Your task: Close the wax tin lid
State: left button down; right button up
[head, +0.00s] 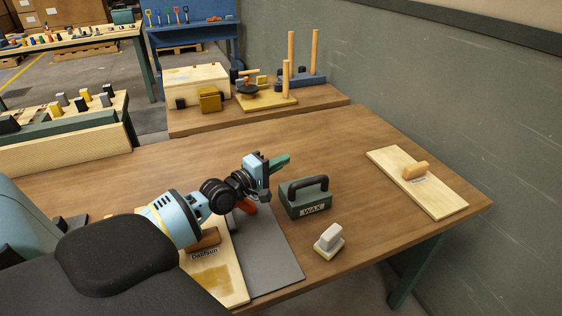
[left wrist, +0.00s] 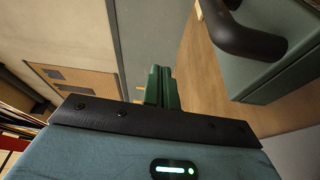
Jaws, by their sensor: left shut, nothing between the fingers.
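The wax tin (head: 309,211) is a dark green box marked "WAX", standing on the brown table in the middle of the head view. A thick black handle (head: 309,186) is on its top. I cannot make out a gap between lid and tin. In the left wrist view part of the tin (left wrist: 265,88) and its black handle (left wrist: 243,35) fill the upper right. My left gripper (head: 284,160) is just beyond the tin's upper left, apart from it. Its green fingers are shut and empty; they also show in the left wrist view (left wrist: 160,82). My right gripper is not in view.
A grey mat (head: 272,268) lies left of the tin, partly under my left arm. A small white-topped block (head: 329,242) stands in front of the tin. A pale board (head: 440,198) with a wooden handle lies at the right. Bare table surrounds the tin's back and right.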

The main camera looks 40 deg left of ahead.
pick_arm(q)
jog(key=shift+d+r, duration=0.1)
jog(key=shift+r, duration=0.25)
jog(key=s+d+r+p, duration=0.3)
jog(key=s+d, duration=0.5)
jog(key=s, duration=0.5)
jog(key=shift+s+d+r, duration=0.15)
jog(key=shift+d+r, duration=0.2)
jog(key=shift+r, duration=0.35)
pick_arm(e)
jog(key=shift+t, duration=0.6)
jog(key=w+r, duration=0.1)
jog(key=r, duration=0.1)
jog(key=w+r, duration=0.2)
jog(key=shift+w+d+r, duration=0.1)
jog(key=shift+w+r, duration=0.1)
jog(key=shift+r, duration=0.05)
